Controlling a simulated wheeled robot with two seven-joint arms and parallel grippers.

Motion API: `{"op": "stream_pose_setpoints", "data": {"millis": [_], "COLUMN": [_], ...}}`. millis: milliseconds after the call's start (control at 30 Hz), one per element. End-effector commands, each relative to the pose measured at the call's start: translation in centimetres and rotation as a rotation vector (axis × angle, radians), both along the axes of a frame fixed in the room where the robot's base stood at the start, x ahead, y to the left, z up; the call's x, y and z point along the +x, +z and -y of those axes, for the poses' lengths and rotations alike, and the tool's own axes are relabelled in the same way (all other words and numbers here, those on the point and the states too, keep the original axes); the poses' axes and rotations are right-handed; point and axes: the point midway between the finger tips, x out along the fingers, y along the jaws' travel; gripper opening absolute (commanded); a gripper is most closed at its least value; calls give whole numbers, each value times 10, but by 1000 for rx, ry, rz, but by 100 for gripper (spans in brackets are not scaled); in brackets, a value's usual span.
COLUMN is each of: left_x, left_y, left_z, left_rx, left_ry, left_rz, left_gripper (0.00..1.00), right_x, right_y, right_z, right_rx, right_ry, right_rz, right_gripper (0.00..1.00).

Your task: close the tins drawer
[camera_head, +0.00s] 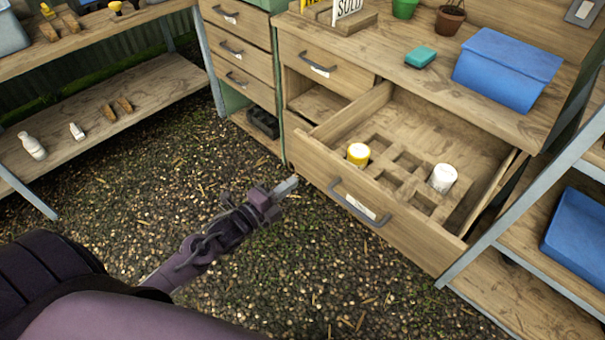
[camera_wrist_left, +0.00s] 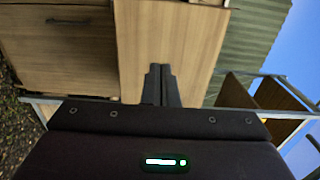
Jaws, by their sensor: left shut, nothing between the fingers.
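The tins drawer (camera_head: 405,230) is a wide wooden drawer pulled well out of the bench, with a dark bar handle (camera_head: 358,203) and a white label on its front. Inside, a wooden grid of square pockets holds a yellow tin (camera_head: 358,154) with a white lid and a white tin (camera_head: 443,178). My left gripper (camera_head: 292,182) is shut and empty, just left of the drawer front's left end; I cannot tell if it touches. In the left wrist view its shut fingers (camera_wrist_left: 160,85) point at a plain wooden surface. My right gripper is not in view.
Several shut drawers (camera_head: 243,55) are at the left of the bench. A metal-framed shelf (camera_head: 520,220) stands close at the right. The gravel floor (camera_head: 190,140) in front is clear.

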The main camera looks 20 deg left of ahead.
Motion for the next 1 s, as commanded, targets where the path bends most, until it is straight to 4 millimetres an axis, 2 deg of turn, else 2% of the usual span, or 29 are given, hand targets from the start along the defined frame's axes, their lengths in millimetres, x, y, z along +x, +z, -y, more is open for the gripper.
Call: {"op": "stream_pose_setpoints", "data": {"millis": [100,300,833,1000], "left_x": [22,43,49,56], "left_y": [2,0,-1,-1], "left_z": [8,15,18,20], "left_rx": [-2,-1,0,0], "left_ry": [0,0,-1,-1], "left_rz": [2,0,-1,0], "left_gripper": [0,0,0,0], "right_x": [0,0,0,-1], "right_y": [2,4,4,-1], "right_z": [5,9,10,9], "right_rx": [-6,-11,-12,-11], "right_ry": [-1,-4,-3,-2], "right_rz": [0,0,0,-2], "right_gripper": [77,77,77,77]}}
